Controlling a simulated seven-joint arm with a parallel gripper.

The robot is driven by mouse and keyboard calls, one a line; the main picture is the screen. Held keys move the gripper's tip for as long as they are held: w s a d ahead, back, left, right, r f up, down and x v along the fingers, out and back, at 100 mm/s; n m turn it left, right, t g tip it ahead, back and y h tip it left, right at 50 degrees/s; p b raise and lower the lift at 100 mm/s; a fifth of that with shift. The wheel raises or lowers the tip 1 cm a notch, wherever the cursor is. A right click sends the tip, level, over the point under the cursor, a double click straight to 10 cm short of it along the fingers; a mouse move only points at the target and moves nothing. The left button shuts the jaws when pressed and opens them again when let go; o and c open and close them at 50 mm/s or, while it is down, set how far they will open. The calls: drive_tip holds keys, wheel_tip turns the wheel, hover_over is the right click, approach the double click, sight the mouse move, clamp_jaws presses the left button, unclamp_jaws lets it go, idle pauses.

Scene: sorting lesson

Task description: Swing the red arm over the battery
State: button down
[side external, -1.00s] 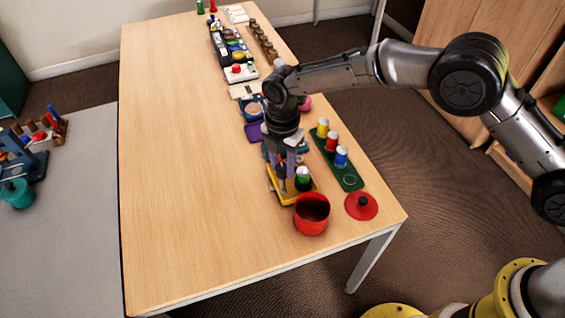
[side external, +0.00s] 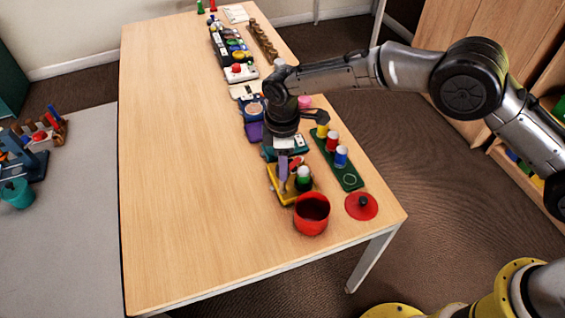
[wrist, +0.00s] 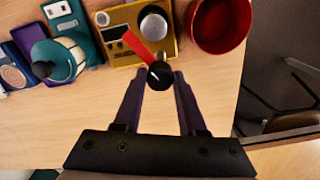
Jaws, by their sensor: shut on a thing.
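The yellow base (wrist: 125,20) sits near the table's front end; it also shows in the side view (side external: 279,199). The battery (side external: 304,174), green with a pale top, stands upright on it. From above in the wrist view, its round grey top (wrist: 153,25) shows. The red arm (wrist: 139,46) lies left of the battery and runs down to a black knob (wrist: 160,75). My gripper (wrist: 158,78) is shut on this knob, one finger on each side. In the side view my gripper (side external: 284,187) is low over the base and partly hides the arm.
A red pot (side external: 311,214) stands close in front of the base, with its red lid (side external: 361,206) to the right. A green tray (side external: 349,180) with coloured cans lies behind right. Teal and purple items sit behind the base. The table's left side is clear.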

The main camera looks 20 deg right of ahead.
drive_tip(key=m, duration=0.5)
drive_tip(key=shift+m, duration=0.3)
idle(0.4)
drive_tip(key=shift+c, duration=2.3)
unclamp_jaws()
drive_tip(key=shift+r, duration=0.1)
wheel_tip(320, 180, up, 14)
